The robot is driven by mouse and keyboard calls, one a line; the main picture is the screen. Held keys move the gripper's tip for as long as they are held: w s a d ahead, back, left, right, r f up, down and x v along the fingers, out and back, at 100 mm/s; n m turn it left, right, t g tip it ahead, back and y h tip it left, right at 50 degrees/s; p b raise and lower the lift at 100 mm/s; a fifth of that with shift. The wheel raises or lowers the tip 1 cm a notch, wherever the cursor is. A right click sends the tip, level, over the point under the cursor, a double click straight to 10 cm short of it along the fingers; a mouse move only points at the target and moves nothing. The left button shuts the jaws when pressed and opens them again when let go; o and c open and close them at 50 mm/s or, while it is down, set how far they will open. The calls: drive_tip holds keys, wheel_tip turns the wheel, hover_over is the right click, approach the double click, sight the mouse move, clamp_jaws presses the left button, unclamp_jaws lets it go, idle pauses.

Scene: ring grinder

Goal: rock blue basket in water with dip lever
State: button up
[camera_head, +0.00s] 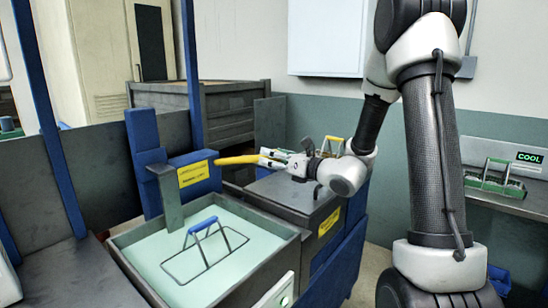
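The blue basket is a thin wire frame with a blue handle (203,227). It sits in the pale green water (150,245) of an open grey tank (125,262), with its handle above the surface. How deep its body lies is hard to tell. The dip lever (237,160) is a yellow bar sticking out to the right from a blue post beside the tank. My gripper (267,158) comes from the right, with its fingers around the lever's free end; they appear closed on it, though the contact is small in view.
A grey cabinet (310,238) stands right of the tank, with a yellow-handled basket (332,143) partly hidden behind my gripper. Blue posts (50,120) rise at left.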

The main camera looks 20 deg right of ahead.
drive_tip(key=v, duration=1.2)
